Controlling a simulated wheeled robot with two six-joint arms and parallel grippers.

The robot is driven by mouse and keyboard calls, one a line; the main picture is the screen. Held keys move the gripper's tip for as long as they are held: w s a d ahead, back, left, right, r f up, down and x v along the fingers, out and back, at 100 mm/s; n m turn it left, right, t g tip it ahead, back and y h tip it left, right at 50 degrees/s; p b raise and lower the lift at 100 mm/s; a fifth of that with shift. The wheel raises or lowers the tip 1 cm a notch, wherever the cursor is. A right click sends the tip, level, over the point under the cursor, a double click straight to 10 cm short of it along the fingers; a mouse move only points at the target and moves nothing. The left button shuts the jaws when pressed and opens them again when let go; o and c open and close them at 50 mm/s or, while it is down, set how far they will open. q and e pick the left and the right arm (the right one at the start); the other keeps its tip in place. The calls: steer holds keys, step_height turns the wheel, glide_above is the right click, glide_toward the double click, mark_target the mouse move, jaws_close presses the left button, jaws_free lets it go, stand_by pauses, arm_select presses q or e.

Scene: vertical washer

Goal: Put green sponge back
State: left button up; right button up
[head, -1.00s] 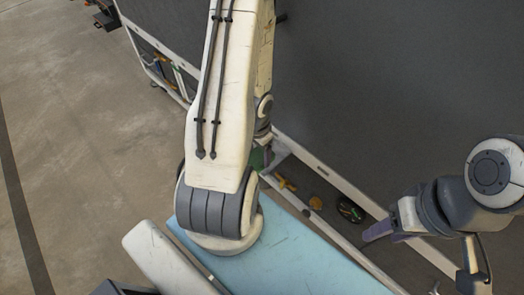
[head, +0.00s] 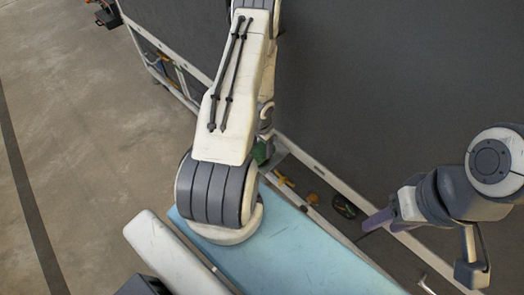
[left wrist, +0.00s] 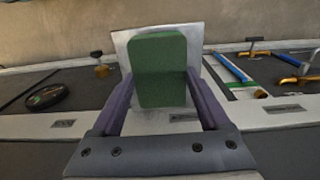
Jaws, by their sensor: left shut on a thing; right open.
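The green sponge (left wrist: 160,68) is upright between the two purple fingers of my left gripper (left wrist: 158,92) in the left wrist view. The gripper is shut on it. A light grey plate (left wrist: 122,42) shows directly behind the sponge; I cannot tell whether they touch. In the head view a small green patch (head: 260,153) shows beside my left arm, which hides the left gripper. My right gripper (head: 377,221) is open and empty at the right, with purple fingers near the rail.
A white-edged dark rail holds a black round item (head: 344,206) and an orange-handled tool (head: 284,181). In the left wrist view, a blue bar (left wrist: 228,67) and orange clamps (left wrist: 292,82) lie right of the plate. A light blue surface (head: 290,246) lies below my left arm.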

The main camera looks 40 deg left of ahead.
mark_target(261, 149)
arm_select(q)
step_height(261, 149, down, 2)
steer(key=shift+f+b, duration=0.1)
steer(key=shift+b, duration=0.4)
steer(key=o, duration=1.5)
steer(key=shift+c, duration=0.2)
arm_select(e)
steer(key=shift+f, duration=0.9)
arm_select(q)
steer(key=shift+r, duration=0.2)
step_height(261, 149, up, 12)
steer(key=p, duration=1.1)
steer(key=shift+p, duration=0.4)
arm_select(e)
step_height(261, 149, up, 12)
steer(key=shift+f, duration=0.25)
arm_select(q)
steer(key=shift+a, duration=0.1)
